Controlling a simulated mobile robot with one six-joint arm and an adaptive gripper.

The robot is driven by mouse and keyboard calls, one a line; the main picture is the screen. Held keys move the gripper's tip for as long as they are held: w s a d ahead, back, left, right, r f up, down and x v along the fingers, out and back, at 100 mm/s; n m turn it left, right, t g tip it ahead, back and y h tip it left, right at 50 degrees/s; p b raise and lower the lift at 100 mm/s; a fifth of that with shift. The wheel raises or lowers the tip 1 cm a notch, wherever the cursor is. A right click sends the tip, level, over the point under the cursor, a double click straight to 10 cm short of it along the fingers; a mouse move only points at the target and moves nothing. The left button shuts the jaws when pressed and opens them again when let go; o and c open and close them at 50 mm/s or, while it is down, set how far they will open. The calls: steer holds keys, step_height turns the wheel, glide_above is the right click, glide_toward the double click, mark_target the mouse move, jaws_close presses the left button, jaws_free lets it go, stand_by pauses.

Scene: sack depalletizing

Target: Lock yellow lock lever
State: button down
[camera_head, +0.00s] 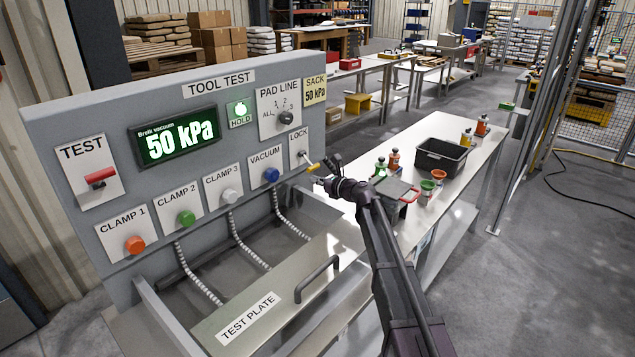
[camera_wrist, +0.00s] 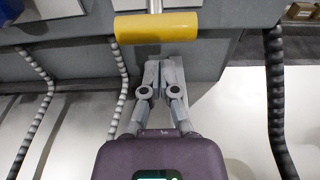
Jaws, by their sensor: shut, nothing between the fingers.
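The yellow lock lever (camera_head: 312,168) sticks out from the LOCK plate (camera_head: 298,146) at the right end of the grey panel. In the wrist view its yellow handle (camera_wrist: 157,27) lies crosswise on a metal stem, just beyond my fingertips. My gripper (camera_head: 321,180) is beside the lever, in front of the panel's right end. In the wrist view my gripper (camera_wrist: 161,63) is shut and empty, with its tips close below the handle. I cannot tell whether they touch it.
The panel's display (camera_head: 178,138) reads 50 kPa, and a green HOLD light (camera_head: 240,113) is lit. Clamp and vacuum knobs line the panel's lower edge. The test plate (camera_head: 290,285) with its handle lies below. A table (camera_head: 470,175) with a black bin (camera_head: 441,157) and bottles stands right.

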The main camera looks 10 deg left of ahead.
steer(key=shift+d+r+p, duration=0.15)
steer(key=shift+r+p, duration=0.6)
steer(key=shift+r, duration=0.25)
steer(key=shift+d+r, duration=0.1)
steer(key=shift+d, duration=0.15)
steer(key=shift+r+p, duration=0.1)
steer(key=shift+p, duration=0.35)
